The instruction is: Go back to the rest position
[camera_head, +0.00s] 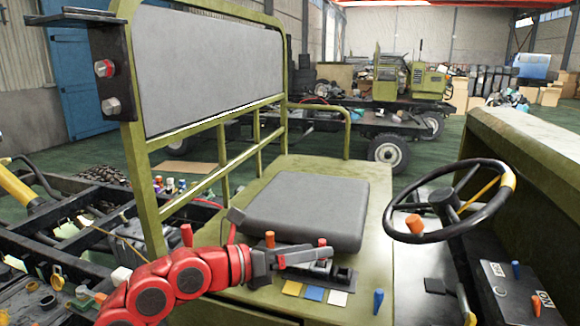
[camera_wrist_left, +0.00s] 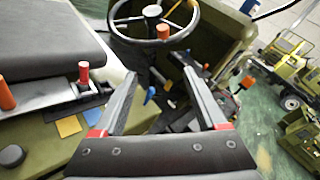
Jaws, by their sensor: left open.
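My left arm, with red joint covers, reaches in from the lower left of the head view. Its left gripper (camera_head: 318,258) is over the olive panel in front of the grey seat (camera_head: 308,208). In the left wrist view the left gripper (camera_wrist_left: 160,78) has its two dark fingers well apart with nothing between them. The steering wheel (camera_wrist_left: 155,22) is beyond the fingertips. My right gripper is not seen in either view.
Yellow, blue and white squares (camera_head: 313,293) lie on the panel. The steering wheel (camera_head: 450,202) and switch box (camera_head: 514,292) are to the right. An olive frame (camera_head: 147,190) rises behind the arm.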

